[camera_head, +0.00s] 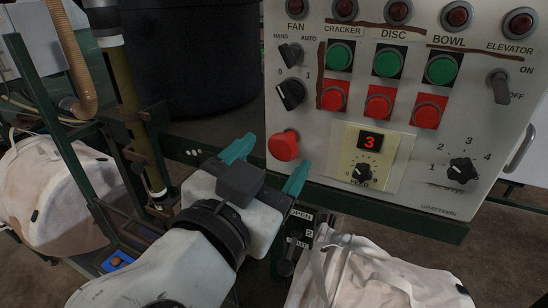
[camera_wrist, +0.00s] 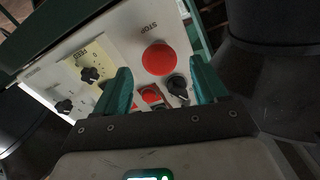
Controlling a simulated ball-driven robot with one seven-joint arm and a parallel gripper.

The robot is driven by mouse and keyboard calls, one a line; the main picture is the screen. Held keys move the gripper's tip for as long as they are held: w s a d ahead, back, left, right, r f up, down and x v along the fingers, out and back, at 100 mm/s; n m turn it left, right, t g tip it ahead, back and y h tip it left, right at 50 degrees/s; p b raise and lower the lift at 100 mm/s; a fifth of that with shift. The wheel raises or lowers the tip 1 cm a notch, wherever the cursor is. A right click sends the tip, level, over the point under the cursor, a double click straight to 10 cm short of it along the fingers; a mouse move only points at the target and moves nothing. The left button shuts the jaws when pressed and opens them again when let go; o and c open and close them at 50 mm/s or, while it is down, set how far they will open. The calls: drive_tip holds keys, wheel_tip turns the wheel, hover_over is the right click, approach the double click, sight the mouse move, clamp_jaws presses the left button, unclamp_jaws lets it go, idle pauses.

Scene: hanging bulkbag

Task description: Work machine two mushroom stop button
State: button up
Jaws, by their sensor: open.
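The red mushroom stop button (camera_head: 284,145) sticks out at the lower left of the grey control panel (camera_head: 400,208). In the wrist view it is a round red cap (camera_wrist: 159,58) beside the word STOP. My gripper (camera_head: 268,163) is open, its teal fingers spread, in front of the panel's lower left corner. In the wrist view the cap shows between and beyond the two fingertips (camera_wrist: 159,72). Nothing is between the fingers. I cannot tell whether they touch the cap or the panel.
Above the button are a black rotary knob (camera_head: 291,94) and a red push button (camera_head: 334,95). The feed dial (camera_head: 363,172) is to the right. A lever marked OPEN (camera_head: 290,258) and a white bag (camera_head: 375,275) are below. A green frame (camera_head: 62,130) stands left.

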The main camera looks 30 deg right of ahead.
drive_tip(key=b+v, duration=0.2)
drive_tip(key=v, duration=0.7)
drive_tip(key=shift+a, duration=0.1)
